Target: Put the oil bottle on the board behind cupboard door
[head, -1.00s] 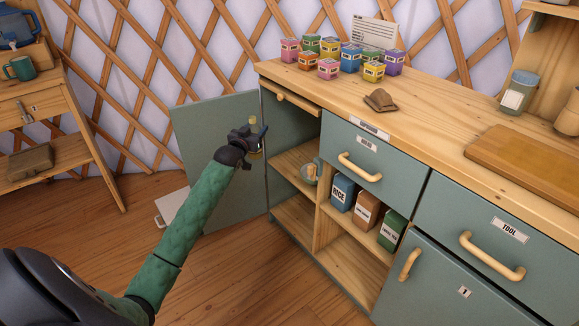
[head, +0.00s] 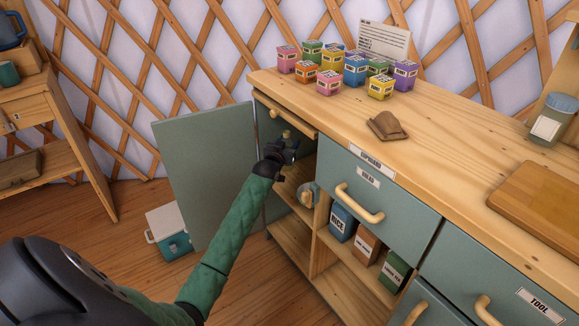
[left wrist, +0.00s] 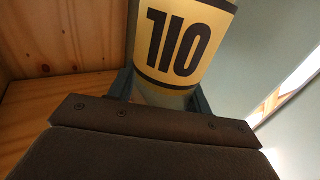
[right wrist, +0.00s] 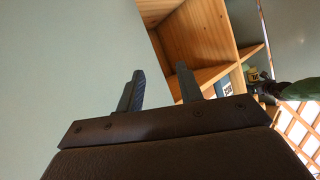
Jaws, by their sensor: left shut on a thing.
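The oil bottle (left wrist: 185,40) has a yellow label with black letters that show upside down in the left wrist view. My left gripper (head: 286,150) is shut on it at the opening of the cupboard; only the bottle's top (head: 287,134) shows in the head view. The cupboard door (head: 205,170) stands swung open to the left. The wooden board (head: 292,182) inside the cupboard lies below and behind my gripper, partly hidden by it. I cannot tell whether the bottle touches the board. My right gripper (right wrist: 160,88) is open and empty, beside a grey-green panel.
A small cup (head: 309,193) sits at the right on the board. Rice (head: 342,222) and other boxes stand in the compartment to the right. Several coloured boxes (head: 355,72) and a brown object (head: 388,126) are on the countertop. A white-lidded box (head: 168,232) is on the floor.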

